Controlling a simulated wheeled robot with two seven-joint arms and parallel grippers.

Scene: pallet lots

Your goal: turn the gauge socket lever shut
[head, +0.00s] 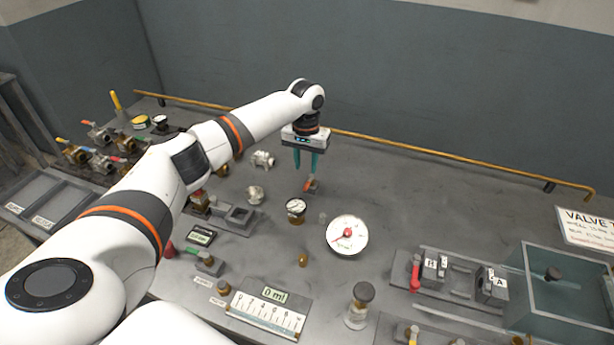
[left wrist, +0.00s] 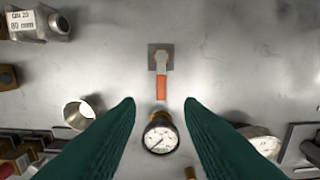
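A small lever with an orange-red handle (head: 309,186) stands on a square grey base on the bench. In the left wrist view the lever handle (left wrist: 161,88) points down the picture from its brass pivot, towards a small dial gauge (left wrist: 160,135). That gauge also shows in the head view (head: 296,207). I take this lever for the gauge socket lever; no label on it is readable. My left gripper (head: 305,170) points down just above the lever, its green fingers apart and empty. In the left wrist view its fingertips (left wrist: 160,105) lie on either side of the handle's lower end. My right gripper is not in view.
A larger white gauge (head: 347,230) lies to the right. Metal fittings (head: 262,159) stand left of the gripper. A yellow pipe (head: 430,151) runs along the back wall. A glass tank (head: 560,285) stands at the right. The bench behind the white gauge is clear.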

